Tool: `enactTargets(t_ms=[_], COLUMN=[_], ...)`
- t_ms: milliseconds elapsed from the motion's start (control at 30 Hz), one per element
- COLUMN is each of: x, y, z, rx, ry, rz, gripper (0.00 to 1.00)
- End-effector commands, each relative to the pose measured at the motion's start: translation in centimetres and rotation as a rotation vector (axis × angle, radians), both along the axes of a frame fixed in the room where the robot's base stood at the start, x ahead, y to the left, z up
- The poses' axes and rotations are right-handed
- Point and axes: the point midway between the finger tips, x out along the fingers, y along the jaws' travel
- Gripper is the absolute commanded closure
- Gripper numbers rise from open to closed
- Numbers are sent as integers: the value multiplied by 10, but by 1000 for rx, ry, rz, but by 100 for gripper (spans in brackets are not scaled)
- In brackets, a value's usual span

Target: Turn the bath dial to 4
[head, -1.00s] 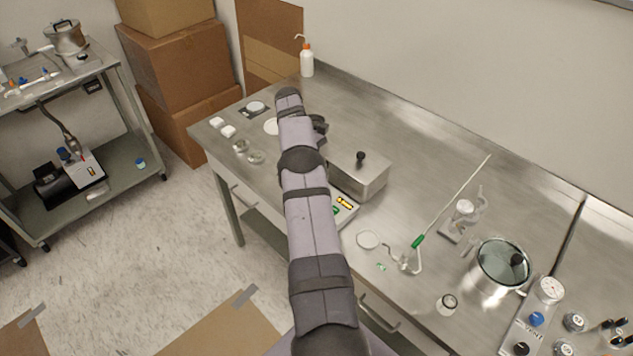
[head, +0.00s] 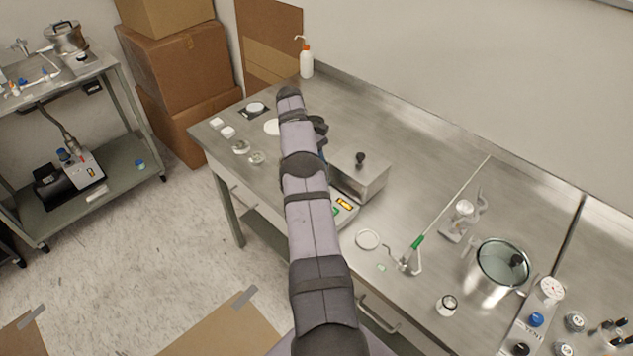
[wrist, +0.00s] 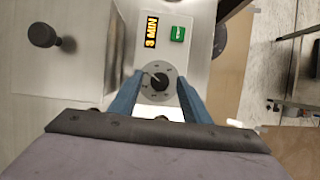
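The bath is a steel box with a black-knobbed lid (head: 370,186), right of my arm in the head view; its lid also shows at the left of the wrist view (wrist: 75,50). Its round grey dial (wrist: 160,82) has a pale pointer mark and small scale marks too small to read. A lit display (wrist: 151,30) reads "3 MIN", beside a green square (wrist: 177,34). My gripper (wrist: 159,84) has its blue fingers apart on either side of the dial, with no clear grip on it. In the head view my arm mostly hides the gripper and the dial.
Small glass dishes (head: 241,147) lie to the left. The bench behind the bath is clear.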

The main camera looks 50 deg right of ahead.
Motion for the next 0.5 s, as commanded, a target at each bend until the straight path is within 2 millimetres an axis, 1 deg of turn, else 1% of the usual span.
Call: enactTargets(t_ms=[133, 267, 367, 500], x=[0, 1, 1, 1], y=[0, -1, -1, -1], z=[1, 8, 19, 43], rx=[0, -2, -3, -3], ry=[0, -2, -4, -4], rz=[0, 1, 1, 0], gripper=[57, 57, 57, 57])
